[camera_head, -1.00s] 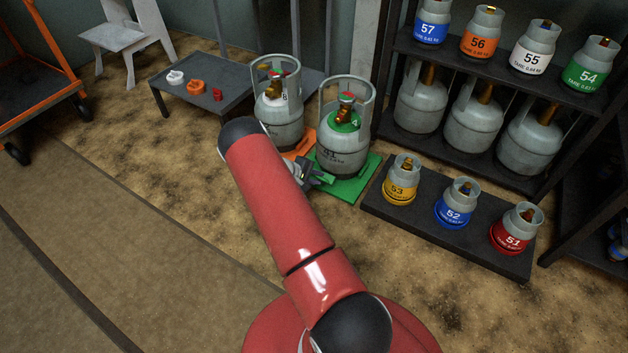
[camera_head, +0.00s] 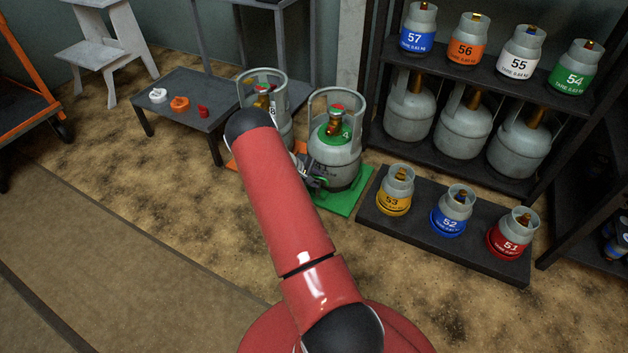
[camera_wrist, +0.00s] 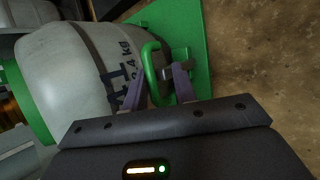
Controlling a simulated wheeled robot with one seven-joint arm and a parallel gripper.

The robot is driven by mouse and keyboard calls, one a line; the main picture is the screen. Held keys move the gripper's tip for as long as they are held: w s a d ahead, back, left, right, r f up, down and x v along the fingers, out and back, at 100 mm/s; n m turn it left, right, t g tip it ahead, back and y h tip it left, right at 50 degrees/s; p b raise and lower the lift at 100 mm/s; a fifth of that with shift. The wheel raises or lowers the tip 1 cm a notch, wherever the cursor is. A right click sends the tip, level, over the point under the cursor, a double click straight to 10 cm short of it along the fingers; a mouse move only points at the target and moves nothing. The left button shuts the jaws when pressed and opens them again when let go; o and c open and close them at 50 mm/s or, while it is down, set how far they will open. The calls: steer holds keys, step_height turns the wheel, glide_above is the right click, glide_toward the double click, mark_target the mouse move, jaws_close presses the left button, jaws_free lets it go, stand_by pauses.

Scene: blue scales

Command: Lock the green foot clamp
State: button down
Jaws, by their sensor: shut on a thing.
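A grey gas cylinder (camera_head: 335,158) with a green collar stands upright on a green base plate (camera_head: 348,200) on the floor. The plate also shows in the wrist view (camera_wrist: 185,25), beside the cylinder's grey body (camera_wrist: 70,75). The green foot clamp (camera_wrist: 149,62) shows there as a bent bar close against the cylinder's side. My gripper (camera_wrist: 160,80) has its fingers around the lower part of this bar and is shut on it. In the head view my gripper (camera_head: 314,182) is at the cylinder's lower left, partly hidden by my red arm. Whether the clamp is latched cannot be told.
A second cylinder (camera_head: 270,100) on an orange plate stands just left, partly behind my arm. A low platform (camera_head: 455,245) with small numbered cylinders is at right, before a loaded shelf (camera_head: 375,100). A low table (camera_head: 190,90) stands at left. Floor in front is open.

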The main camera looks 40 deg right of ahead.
steer(key=shift+f, duration=0.2)
steer(key=c, duration=1.5)
jaws_free()
steer(key=shift+f, duration=0.1)
steer(key=p+v, duration=0.1)
steer(key=v, duration=0.7)
